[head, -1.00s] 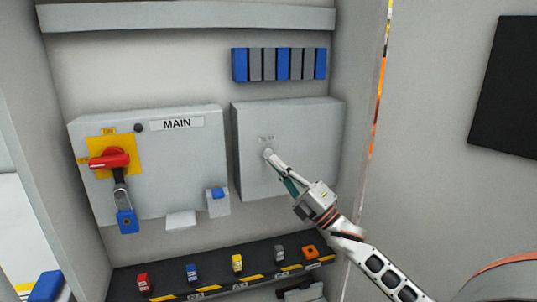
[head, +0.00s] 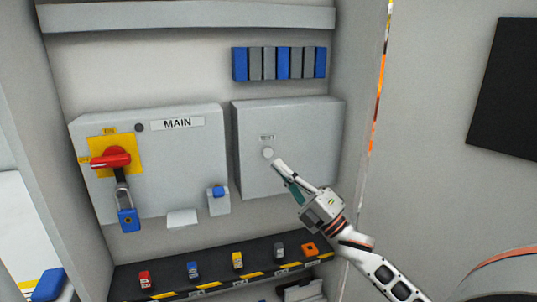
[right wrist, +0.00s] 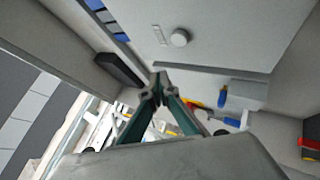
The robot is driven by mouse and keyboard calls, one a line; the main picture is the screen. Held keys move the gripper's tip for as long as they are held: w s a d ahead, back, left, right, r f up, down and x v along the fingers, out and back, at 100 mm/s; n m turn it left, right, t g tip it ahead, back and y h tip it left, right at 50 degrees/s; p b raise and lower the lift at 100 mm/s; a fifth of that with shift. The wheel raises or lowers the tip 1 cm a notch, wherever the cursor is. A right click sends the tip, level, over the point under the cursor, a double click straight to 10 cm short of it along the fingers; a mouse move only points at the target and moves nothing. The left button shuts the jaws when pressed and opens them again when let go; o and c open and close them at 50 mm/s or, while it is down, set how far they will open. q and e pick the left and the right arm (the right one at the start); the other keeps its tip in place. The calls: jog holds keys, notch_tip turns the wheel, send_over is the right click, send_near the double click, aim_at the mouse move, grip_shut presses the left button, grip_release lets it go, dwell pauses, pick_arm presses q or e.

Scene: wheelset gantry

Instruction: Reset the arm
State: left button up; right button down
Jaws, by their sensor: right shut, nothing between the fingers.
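My right gripper (head: 279,166) is shut and empty, just below and to the right of the round white button (head: 267,153) on the grey test box (head: 302,130). A small gap shows between the fingertips and the button. In the right wrist view the shut fingertips (right wrist: 157,78) point toward the box, and the button (right wrist: 180,38) shows beyond them, clear of the fingers. My left gripper is not in the head view.
Left of the test box is the MAIN box (head: 180,150) with a red rotary handle (head: 111,158) and a hanging blue padlock (head: 128,219). Below is a dark shelf (head: 215,266) with several small coloured padlocks. Blue and grey modules (head: 279,64) sit above. The wall at right is clear near my arm.

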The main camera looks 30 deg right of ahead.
jog(key=s+a+f+m+g+h, duration=0.25)
jog(key=s+f+m, duration=0.2)
jog(key=f, duration=0.75)
jog(key=s+a+f+m+g+h, duration=0.1)
jog(key=s+a+f+m+g, duration=0.3)
jog(key=f, duration=0.8)
jog(key=s+a+f+m+g+h, duration=0.15)
jog(key=a+f+m, duration=0.35)
jog(key=f, duration=0.8)
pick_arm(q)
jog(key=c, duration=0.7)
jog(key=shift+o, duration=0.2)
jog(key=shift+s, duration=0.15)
pick_arm(e)
jog(key=s+a+f+m+g+h, duration=0.1)
jog(key=s+a+f+m+g, duration=0.3)
jog(key=s+f, duration=0.6)
jog(key=shift+s+a+f+m, duration=0.2)
jog(key=shift+s+a+m, duration=0.6)
jog(key=shift+s, duration=0.45)
